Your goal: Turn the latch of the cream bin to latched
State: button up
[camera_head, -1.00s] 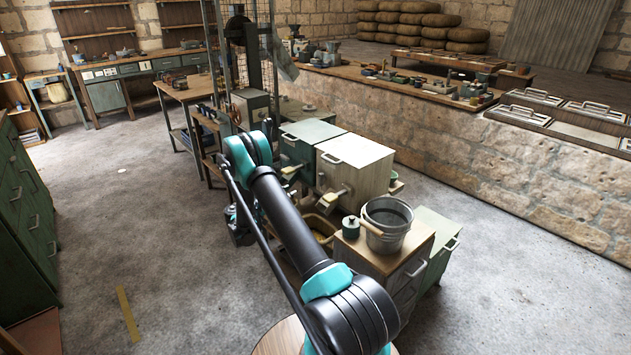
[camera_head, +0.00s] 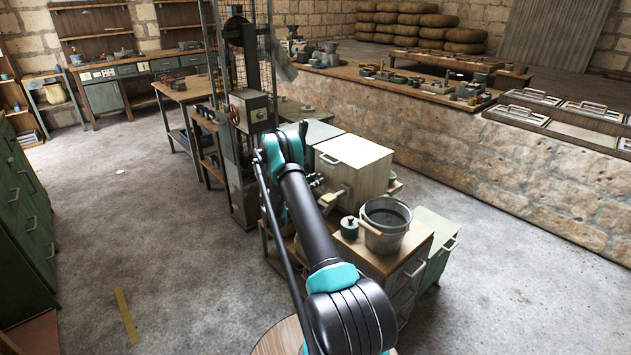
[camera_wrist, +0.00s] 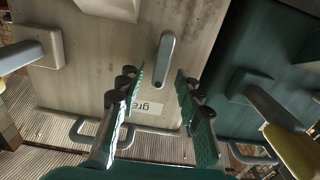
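The cream bin (camera_head: 358,165) is a pale box with a handle on its lid edge, in the middle of the head view. Its worn front (camera_wrist: 105,70) fills the middle of the wrist view, which looks upside down. A grey latch lever (camera_wrist: 166,60) stands out from this front, lying nearly upright in the picture. Contact cannot be told. The arm mostly hides the gripper in the head view.
Another block-like fitting (camera_wrist: 38,52) juts from the cream front.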

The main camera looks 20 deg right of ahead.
jog(key=shift+w+d, duration=0.1)
jog(key=shift+d, duration=0.15)
grip_shut()
dwell(0.4)
jog(key=shift+w+a+f+n, duration=0.1)
jog(key=shift+w+f+n, duration=0.15)
jog(key=shift+n, duration=2.7)
jog(key=shift+w+a+f+n, duration=0.15)
jog(key=shift+w+f+n, duration=0.1)
jog(key=shift+n, duration=2.65)
jog(key=shift+w+a+f+n, duration=0.1)
jog(key=shift+w+f+n, duration=0.15)
jog(key=shift+n, duration=2.7)
